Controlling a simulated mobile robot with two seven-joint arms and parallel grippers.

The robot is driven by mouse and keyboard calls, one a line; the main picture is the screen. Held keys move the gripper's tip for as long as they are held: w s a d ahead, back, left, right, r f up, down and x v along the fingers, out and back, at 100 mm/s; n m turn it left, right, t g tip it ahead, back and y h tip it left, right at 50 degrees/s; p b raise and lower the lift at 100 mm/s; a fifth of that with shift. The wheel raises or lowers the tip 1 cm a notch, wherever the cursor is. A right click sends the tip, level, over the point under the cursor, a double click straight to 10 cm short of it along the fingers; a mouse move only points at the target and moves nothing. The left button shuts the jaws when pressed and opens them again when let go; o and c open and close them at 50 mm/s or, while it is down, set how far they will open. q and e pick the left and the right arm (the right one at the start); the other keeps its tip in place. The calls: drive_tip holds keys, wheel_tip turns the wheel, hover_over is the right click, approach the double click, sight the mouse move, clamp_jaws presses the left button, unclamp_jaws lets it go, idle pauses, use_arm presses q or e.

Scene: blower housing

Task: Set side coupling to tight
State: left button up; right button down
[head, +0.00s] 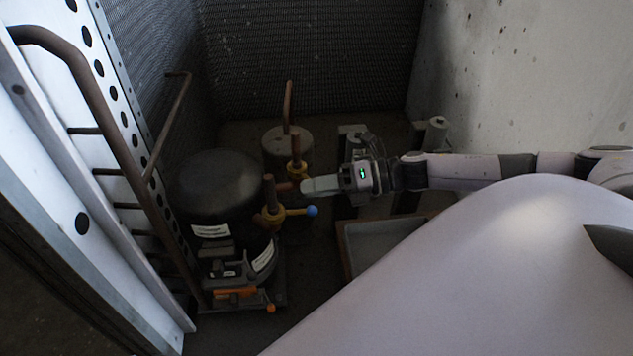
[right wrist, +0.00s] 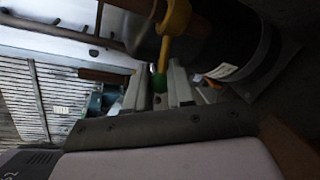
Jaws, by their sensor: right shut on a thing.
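A black rounded compressor (head: 220,184) stands at the left in the head view. A near brass coupling (head: 270,217) at its side has a yellow lever with a blue ball (head: 312,211). A second brass coupling (head: 296,170) sits farther back. My right gripper (head: 305,187) reaches in from the right beside this rear coupling. In the right wrist view, a yellow lever (right wrist: 164,58) with a green tip (right wrist: 159,83) runs down from a yellow coupling (right wrist: 174,18). The tip lies between my right fingers, which are shut on it. My left gripper is not in view.
A small tank (head: 288,146) with a copper pipe stands behind. A shallow tray (head: 383,243) lies below my right arm. A bent brown pipe (head: 95,100) and perforated metal panel bound the left. A concrete wall (head: 540,75) closes the right, dark mesh the back.

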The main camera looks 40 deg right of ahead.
drive_tip(key=c, duration=1)
unclamp_jaws()
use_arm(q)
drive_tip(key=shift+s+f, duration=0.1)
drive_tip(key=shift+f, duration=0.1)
use_arm(e)
drive_tip(key=shift+d, duration=0.1)
use_arm(q)
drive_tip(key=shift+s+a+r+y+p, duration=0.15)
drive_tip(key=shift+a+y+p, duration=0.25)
drive_tip(key=shift+p, duration=0.4)
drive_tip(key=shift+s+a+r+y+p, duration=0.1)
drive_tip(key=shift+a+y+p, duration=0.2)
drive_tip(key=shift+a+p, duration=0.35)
use_arm(e)
drive_tip(key=shift+v, duration=3.5)
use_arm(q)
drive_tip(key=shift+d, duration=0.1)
use_arm(e)
drive_tip(key=shift+r, duration=0.1)
